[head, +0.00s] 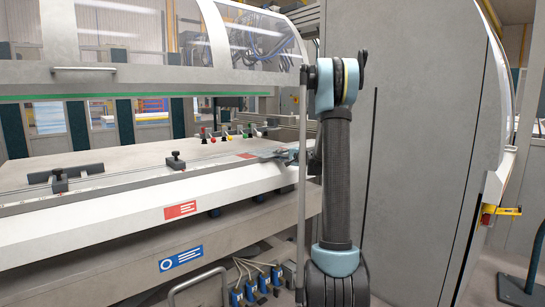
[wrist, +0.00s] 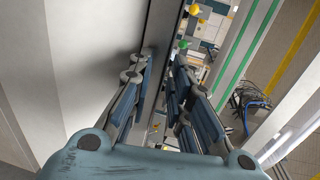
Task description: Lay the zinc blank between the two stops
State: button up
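Two dark stops stand on the long rail of the machine's bed in the head view: a left stop (head: 60,183) and a right stop (head: 175,162). I cannot pick out the zinc blank with certainty in either view. My gripper (head: 278,153) is small and partly hidden by my arm in the head view, at the right end of the bed, to the right of both stops. In the wrist view my gripper (wrist: 158,75) has its blue-padded fingers apart, with nothing clearly between them.
A dark bar (head: 66,173) lies by the left stop. Several levers with coloured knobs (head: 204,135) stand at the back of the bed. A clear guard (head: 160,35) with a handle hangs above. A tall grey cabinet (head: 420,130) stands at the right. The rail between the stops looks clear.

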jog(key=shift+c, duration=0.3)
grip_shut()
jog(key=shift+s, duration=0.1)
jog(key=shift+r, duration=0.1)
jog(key=shift+r, duration=1.15)
jog(key=v, duration=0.7)
jog(key=shift+r, duration=0.3)
jog(key=shift+r, duration=0.1)
